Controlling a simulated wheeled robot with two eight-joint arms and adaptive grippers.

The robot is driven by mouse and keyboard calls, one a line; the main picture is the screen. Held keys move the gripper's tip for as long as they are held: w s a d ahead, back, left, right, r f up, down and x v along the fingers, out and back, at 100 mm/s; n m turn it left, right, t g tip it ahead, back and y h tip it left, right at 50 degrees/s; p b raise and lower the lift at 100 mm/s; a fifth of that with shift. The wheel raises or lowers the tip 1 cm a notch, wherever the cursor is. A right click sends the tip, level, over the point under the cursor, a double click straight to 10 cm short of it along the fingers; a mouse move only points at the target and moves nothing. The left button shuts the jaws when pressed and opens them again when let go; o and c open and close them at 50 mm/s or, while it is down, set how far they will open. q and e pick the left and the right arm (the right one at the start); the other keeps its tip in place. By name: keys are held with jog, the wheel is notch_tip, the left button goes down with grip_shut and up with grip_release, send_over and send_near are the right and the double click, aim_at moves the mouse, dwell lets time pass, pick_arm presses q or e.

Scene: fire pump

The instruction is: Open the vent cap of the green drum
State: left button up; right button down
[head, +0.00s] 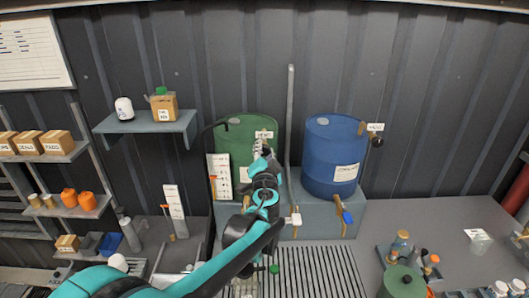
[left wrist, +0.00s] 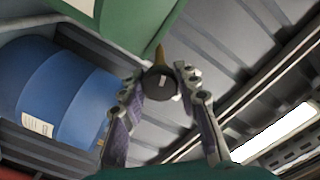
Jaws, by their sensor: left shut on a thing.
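The green drum (head: 235,130) stands at the back on a grey ledge, left of the blue drum. A white tag (head: 264,134) is at its upper right. My left gripper (head: 260,148) is in front of its right side, just below the tag, and hides part of the drum. In the left wrist view, the green drum (left wrist: 130,22) fills the top. My left gripper (left wrist: 159,84) is shut on the dark round vent cap (left wrist: 160,82), one finger on each side. A brass-coloured piece (left wrist: 159,54) shows just beyond the cap. My right gripper is not in view.
The blue drum (head: 333,160) stands close on the right, with a tagged dark cap (head: 377,142) on its side. A grey upright pole (head: 291,120) stands between the drums. A wall shelf (head: 146,124) is at the left. Bottles and a green container (head: 402,281) are at lower right.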

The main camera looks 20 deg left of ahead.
pick_arm(q)
jog(key=shift+f+n, duration=0.1)
jog(key=shift+n, duration=1)
jog(key=o, duration=1.2)
jog(key=v, duration=1.2)
jog(key=shift+s, duration=0.1)
